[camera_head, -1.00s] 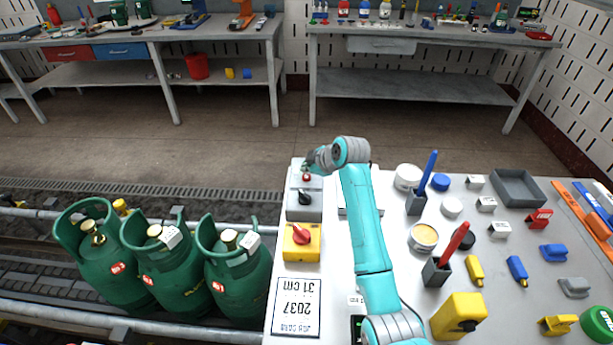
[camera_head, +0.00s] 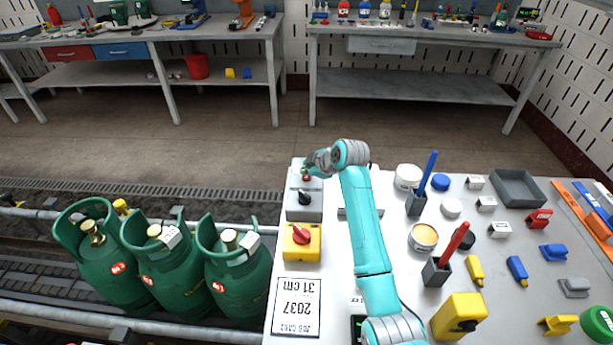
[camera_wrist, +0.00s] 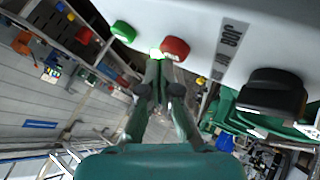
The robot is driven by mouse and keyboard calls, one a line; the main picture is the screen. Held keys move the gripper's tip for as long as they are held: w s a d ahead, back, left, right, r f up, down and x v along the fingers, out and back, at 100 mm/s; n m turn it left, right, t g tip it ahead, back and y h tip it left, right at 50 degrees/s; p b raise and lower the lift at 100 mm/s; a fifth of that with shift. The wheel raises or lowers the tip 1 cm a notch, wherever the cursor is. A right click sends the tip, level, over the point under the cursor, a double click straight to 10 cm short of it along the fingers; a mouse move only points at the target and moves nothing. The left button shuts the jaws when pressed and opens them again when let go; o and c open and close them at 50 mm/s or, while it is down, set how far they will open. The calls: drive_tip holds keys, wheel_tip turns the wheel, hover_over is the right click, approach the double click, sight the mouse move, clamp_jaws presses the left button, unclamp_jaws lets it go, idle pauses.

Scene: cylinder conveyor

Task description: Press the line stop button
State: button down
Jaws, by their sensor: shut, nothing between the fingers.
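A grey control box (camera_head: 304,205) stands at the left edge of the table, beside the conveyor. It carries a red button (camera_head: 306,178) and a black knob (camera_head: 304,198). In the wrist view the red button (camera_wrist: 174,47), a green button (camera_wrist: 123,31) and the black knob (camera_wrist: 270,93) show in a row. My gripper (camera_head: 305,169) is shut and empty at the far end of the box. In the wrist view its fingertips (camera_wrist: 160,60) lie close to the red button, on the side toward the green one. I cannot tell whether they touch it.
A yellow box with a red switch (camera_head: 301,238) sits nearer on the table, before a job card (camera_head: 297,306). Green gas cylinders (camera_head: 238,275) stand on the conveyor to the left. Pen holders, tins and small blocks crowd the table right of my arm.

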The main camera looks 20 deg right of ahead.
sight(307, 177)
drive_tip(key=shift+f, duration=0.45)
idle(0.6)
drive_tip(key=shift+r, duration=0.9)
drive_tip(key=shift+r, duration=0.1)
drive_tip(key=shift+r, duration=2.4)
